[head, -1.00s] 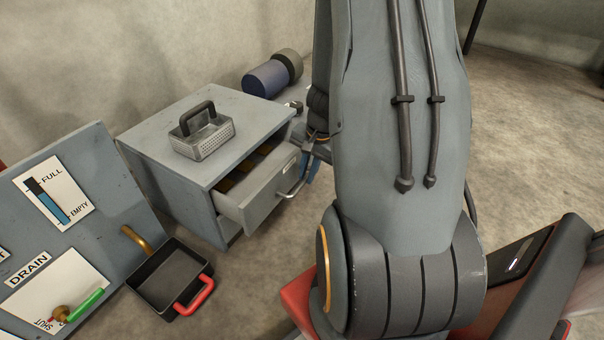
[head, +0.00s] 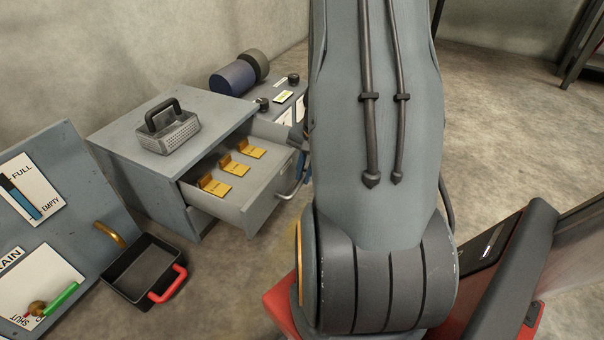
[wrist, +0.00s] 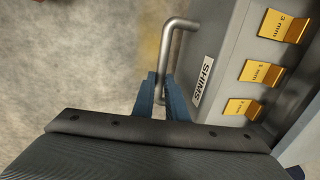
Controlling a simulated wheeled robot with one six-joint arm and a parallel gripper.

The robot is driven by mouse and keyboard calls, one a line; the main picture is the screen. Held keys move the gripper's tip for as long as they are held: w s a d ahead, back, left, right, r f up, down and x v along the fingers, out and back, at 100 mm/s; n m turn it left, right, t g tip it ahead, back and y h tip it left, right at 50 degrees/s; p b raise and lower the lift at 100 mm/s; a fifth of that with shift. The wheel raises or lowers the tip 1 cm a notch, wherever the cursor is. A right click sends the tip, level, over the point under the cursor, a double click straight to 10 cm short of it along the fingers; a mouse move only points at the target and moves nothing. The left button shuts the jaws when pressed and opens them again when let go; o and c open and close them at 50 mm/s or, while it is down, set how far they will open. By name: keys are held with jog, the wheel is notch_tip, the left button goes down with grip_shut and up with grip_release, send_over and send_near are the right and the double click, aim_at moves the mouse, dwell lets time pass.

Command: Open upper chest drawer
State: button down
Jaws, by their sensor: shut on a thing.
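The grey chest (head: 165,150) stands left of my arm. Its upper drawer (head: 255,210) is pulled well out, with brass shim plates (head: 229,166) lying inside in a row. The drawer also shows at the right of the wrist view (wrist: 225,70), with a SHIMS label on its front. The bar handle (wrist: 172,50) stands out from that front. My gripper (wrist: 162,92) is shut on the lower part of the handle in the wrist view. In the head view my arm hides the gripper, and part of the handle (head: 292,188) shows beside it.
A perforated metal basket (head: 170,133) with a dark handle sits on the chest. A black tray (head: 145,270) with a red handle and a sloped panel (head: 60,190) with a green lever are at left. A blue and dark flanged spool (head: 235,76) lies behind.

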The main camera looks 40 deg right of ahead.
jog(key=c, duration=1.8)
grip_release()
jog(key=shift+o, duration=0.2)
notch_tip(320, 180, up, 8)
jog(key=s+p, duration=0.1)
jog(key=p, duration=0.4)
jog(key=shift+s+d+f, duration=0.15)
jog(key=shift+s+d, duration=0.1)
